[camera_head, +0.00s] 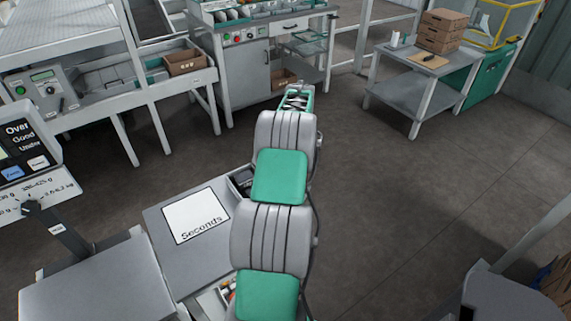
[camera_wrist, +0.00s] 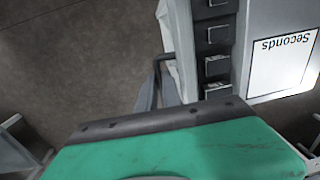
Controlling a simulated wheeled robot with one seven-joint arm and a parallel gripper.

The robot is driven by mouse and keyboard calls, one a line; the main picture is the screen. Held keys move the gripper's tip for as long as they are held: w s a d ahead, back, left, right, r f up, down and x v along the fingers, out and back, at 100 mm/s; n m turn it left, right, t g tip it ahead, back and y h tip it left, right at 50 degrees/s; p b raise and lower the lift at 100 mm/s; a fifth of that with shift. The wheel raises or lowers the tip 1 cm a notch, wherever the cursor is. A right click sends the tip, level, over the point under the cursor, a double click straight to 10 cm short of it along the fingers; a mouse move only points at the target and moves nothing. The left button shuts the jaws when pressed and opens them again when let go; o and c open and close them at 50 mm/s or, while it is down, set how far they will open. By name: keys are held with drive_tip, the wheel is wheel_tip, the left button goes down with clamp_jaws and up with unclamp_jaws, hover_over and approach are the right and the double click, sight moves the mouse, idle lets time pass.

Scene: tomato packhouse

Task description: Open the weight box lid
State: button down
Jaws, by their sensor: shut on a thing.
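The weight box (camera_wrist: 216,50) is dark grey and shows in the wrist view as a row of open compartments with small metal pieces inside. In the head view only a corner of the weight box (camera_head: 242,182) shows left of my arm. A pale panel with a dark bent bar, which looks like the weight box lid (camera_wrist: 172,45), stands along the box's left side, swung clear of the compartments. My gripper (camera_wrist: 166,97) is shut at the bar; its fingertips are mostly hidden behind its green and black housing. My arm hides it in the head view.
The grey bench with the "Seconds" mat (camera_head: 200,215) adjoins the box. A scale display (camera_head: 25,145) stands at the left. A cabinet (camera_head: 240,75) and a side table with brown cartons (camera_head: 440,32) stand behind.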

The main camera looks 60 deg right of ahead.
drive_tip(key=shift+s+d+f+b, duration=0.3)
drive_tip(key=shift+s+d+f, duration=0.2)
drive_tip(key=shift+d+f, duration=0.2)
drive_tip(key=shift+d, duration=0.1)
drive_tip(key=shift+r, duration=0.1)
drive_tip(key=c, duration=1.6)
unclamp_jaws()
drive_tip(key=shift+o, duration=0.4)
drive_tip(key=shift+s+d, duration=0.25)
drive_tip(key=shift+d, duration=0.1)
drive_tip(key=shift+w+a, duration=0.1)
drive_tip(key=shift+w, duration=0.05)
drive_tip(key=shift+r, duration=0.15)
